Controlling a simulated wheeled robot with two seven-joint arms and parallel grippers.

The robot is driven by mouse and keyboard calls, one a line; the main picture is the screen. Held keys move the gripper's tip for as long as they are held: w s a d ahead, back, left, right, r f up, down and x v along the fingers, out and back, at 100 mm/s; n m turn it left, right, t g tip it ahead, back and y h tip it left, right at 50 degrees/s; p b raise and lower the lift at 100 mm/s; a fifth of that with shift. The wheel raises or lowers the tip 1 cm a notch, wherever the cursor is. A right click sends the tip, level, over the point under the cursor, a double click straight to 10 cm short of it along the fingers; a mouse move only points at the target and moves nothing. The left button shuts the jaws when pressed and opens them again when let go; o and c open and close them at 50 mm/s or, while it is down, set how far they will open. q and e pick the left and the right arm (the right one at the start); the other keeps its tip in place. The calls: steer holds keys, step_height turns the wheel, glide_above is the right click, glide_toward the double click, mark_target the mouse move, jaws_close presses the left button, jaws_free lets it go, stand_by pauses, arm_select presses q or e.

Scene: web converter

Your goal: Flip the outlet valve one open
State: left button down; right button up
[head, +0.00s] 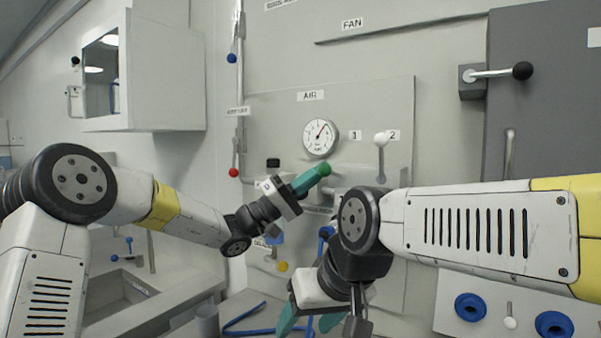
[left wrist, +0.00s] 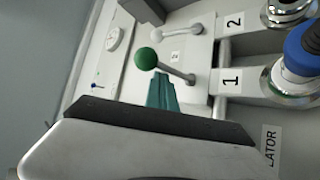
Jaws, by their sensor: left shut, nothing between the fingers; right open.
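A lever with a green ball knob (head: 326,169) is on the grey panel, below the gauge and near the label 1. In the left wrist view its green ball (left wrist: 146,58) sits on a metal stem that slants down to the right. My left gripper (head: 313,177) has its teal fingers shut and empty, with the tips right at the knob. In the left wrist view, the shut fingers (left wrist: 162,92) are just below the ball and stem; I cannot tell whether they touch. My right gripper (head: 309,321) is open and empty, low in front of the panel.
A lever with a white knob (head: 381,139) is beside the label 2. A round gauge (head: 320,137) is above the green knob. My right arm covers the panel's lower right. A black-knobbed handle (head: 497,72) is at the upper right.

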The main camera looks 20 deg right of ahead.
arm_select(q)
step_height(320, 180, up, 3)
steer(key=w+a, duration=0.1)
steer(key=w, duration=0.1)
steer(key=w+a+f, duration=0.3)
steer(key=a+f, duration=0.2)
steer(key=f, duration=0.2)
steer(key=shift+w+a+f, duration=0.2)
steer(key=shift+f, duration=0.1)
